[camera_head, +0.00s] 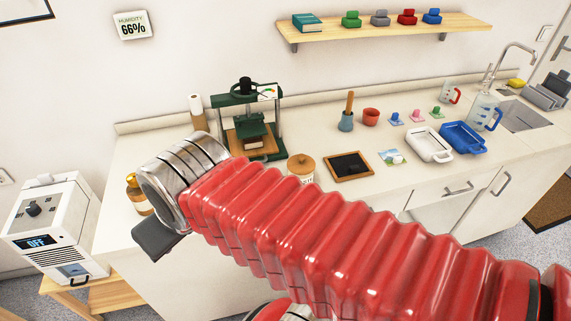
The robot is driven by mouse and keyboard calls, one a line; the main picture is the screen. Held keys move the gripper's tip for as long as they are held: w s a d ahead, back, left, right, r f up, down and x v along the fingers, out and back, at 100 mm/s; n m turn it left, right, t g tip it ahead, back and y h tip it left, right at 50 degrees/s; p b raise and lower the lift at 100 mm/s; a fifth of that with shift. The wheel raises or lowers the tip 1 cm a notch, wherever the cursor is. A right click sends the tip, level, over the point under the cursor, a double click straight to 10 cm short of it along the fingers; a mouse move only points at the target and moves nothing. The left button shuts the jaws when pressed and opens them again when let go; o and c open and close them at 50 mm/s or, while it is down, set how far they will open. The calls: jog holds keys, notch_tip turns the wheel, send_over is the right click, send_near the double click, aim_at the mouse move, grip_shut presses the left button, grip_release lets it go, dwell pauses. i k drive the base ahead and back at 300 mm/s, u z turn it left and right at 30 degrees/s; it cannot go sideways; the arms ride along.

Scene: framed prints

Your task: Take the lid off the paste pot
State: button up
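A cream pot with a round wooden lid (301,165) stands on the white counter, just right of the green press. The lid sits on it, with a small knob on top. The pot's lower part is hidden behind my red arm, and its label is only partly visible. My gripper (160,238) is at the left, over the counter's front left edge, well to the left of the pot. Only a dark flat part of it shows below the metal wrist, so its opening is not visible.
The green press (250,120) stands behind my wrist, and an amber bottle (138,195) is close to its left. A framed dark panel (348,166) lies right of the pot. White (429,145) and blue (463,138) trays sit farther right. Above is a wooden shelf (385,28).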

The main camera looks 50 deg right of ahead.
aim_at(301, 164)
jog(key=u, duration=0.55)
jog(key=k, duration=1.3)
jog(key=z, duration=0.55)
jog(key=i, duration=1)
jog(key=z, duration=0.1)
